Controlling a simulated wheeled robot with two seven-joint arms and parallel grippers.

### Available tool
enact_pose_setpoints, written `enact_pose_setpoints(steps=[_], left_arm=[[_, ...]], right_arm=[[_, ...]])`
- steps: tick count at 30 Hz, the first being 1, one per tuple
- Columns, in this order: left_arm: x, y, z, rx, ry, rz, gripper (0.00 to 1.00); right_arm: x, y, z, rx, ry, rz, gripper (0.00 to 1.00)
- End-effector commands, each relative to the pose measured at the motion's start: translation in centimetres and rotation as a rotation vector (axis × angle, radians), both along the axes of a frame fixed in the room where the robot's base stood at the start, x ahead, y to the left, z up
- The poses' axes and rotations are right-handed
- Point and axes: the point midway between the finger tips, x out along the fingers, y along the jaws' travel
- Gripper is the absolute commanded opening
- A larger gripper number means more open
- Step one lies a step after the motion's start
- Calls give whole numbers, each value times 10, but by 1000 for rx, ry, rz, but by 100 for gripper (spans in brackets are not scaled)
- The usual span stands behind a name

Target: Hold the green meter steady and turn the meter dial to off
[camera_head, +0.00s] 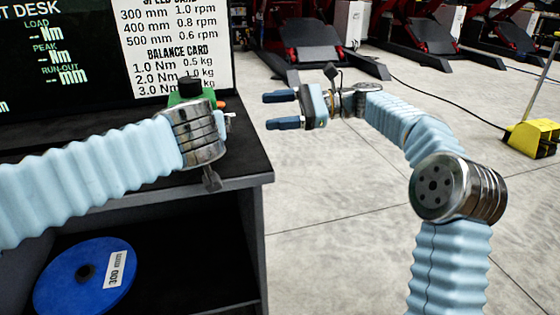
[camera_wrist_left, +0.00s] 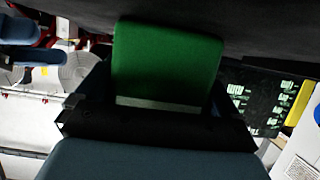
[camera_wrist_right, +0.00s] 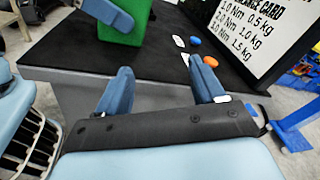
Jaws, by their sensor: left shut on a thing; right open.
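The green meter (camera_head: 209,96) stands near the right end of the dark bench top, largely hidden behind my left wrist in the head view. In the left wrist view the green meter (camera_wrist_left: 167,60) sits between the jaws of my left gripper, which is shut on it. In the right wrist view the meter (camera_wrist_right: 124,32) is cut by the top edge, with a blue finger of my left gripper (camera_wrist_right: 108,14) across it. My right gripper (camera_head: 270,110) is open and empty, over the floor right of the bench, fingers pointing toward it. I cannot make out the dial or its setting.
A balance card (camera_head: 182,50) stands behind. A blue disc (camera_head: 85,277) is on the lower shelf.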

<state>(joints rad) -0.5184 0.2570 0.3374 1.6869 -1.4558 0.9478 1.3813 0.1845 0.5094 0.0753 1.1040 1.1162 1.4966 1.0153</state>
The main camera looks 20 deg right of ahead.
Motion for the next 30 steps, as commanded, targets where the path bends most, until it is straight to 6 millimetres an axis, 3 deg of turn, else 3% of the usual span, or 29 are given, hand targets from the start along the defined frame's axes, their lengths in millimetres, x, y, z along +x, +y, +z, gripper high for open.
enact_pose_setpoints(steps=[7,18,24,30], left_arm=[[0,0,1,0,-1,0,46],[0,0,1,0,-2,0,46],[0,0,1,0,-2,-1,46],[0,0,1,0,-2,-1,46]], right_arm=[[16,-14,-54,-91,-113,-56,68],[29,-15,-130,-224,-137,-98,68],[31,-15,-151,-264,-146,-103,68],[31,-16,-156,-274,-149,-105,68]])
